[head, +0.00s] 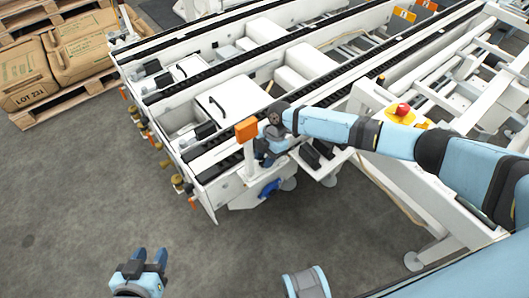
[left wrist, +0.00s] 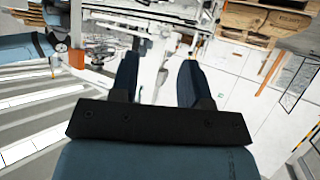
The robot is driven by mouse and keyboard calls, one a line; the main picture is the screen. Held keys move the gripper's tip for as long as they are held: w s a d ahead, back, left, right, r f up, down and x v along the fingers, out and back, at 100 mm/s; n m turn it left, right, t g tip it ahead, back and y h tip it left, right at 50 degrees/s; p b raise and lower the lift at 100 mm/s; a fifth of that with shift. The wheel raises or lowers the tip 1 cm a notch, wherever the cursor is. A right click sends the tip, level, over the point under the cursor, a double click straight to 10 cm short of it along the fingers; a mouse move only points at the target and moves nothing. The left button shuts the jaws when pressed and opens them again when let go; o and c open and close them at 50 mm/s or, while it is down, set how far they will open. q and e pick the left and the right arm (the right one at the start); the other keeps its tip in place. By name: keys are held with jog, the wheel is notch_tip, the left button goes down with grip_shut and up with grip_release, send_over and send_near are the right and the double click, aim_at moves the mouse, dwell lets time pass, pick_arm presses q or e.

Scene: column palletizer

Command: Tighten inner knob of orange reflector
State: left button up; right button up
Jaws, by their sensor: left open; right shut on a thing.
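The orange reflector (head: 247,130) stands at the top of a white upright post at the near end of the conveyor frame. My right gripper (head: 268,150) is just right of it, beside the post, shut on the inner knob; its fingers hide the knob. In the left wrist view an orange piece (left wrist: 77,58), probably this reflector, shows beside a blue arm. My left gripper (head: 146,256) is open and empty, low over the floor at the bottom left, well away from the reflector. Its two fingers also show apart in the left wrist view (left wrist: 157,75).
The white conveyor frame (head: 222,190) with black rails fills the upper middle. Several brass-coloured knobs and orange reflectors line its left end. A red stop button (head: 402,109) sits on the right. A pallet with brown sacks (head: 78,46) stands upper left. Grey floor at lower left is clear.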

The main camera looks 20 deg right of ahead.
jog(key=m+p, duration=0.1)
jog(key=m+t+p, duration=0.1)
jog(key=m, duration=0.1)
jog(key=m+p, duration=0.1)
jog(key=p, duration=0.1)
jog(key=shift+s+r+m+t+y, duration=0.2)
jog(key=shift+r+m+t+y, duration=0.1)
jog(key=shift+t, duration=0.1)
jog(key=m+t+p, duration=0.1)
jog(key=m+p, duration=0.2)
jog(key=shift+f, duration=0.15)
pick_arm(q)
jog(key=shift+s+a+r+n+g+y+p, duration=0.15)
jog(key=shift+s+a+r+g+p, duration=0.1)
jog(key=shift+r, duration=0.3)
jog(key=shift+s+a+r+n+g+y+p, duration=0.15)
jog(key=shift+r+g, duration=0.1)
jog(key=shift+r, duration=0.25)
pick_arm(e)
jog(key=shift+m+t, duration=0.3)
jog(key=shift+m, duration=0.2)
pick_arm(q)
jog(key=shift+w+r, duration=0.1)
jog(key=shift+r, duration=0.05)
pick_arm(e)
jog(key=shift+f, duration=0.1)
pick_arm(q)
jog(key=shift+a, duration=0.15)
pick_arm(e)
jog(key=o, duration=0.9)
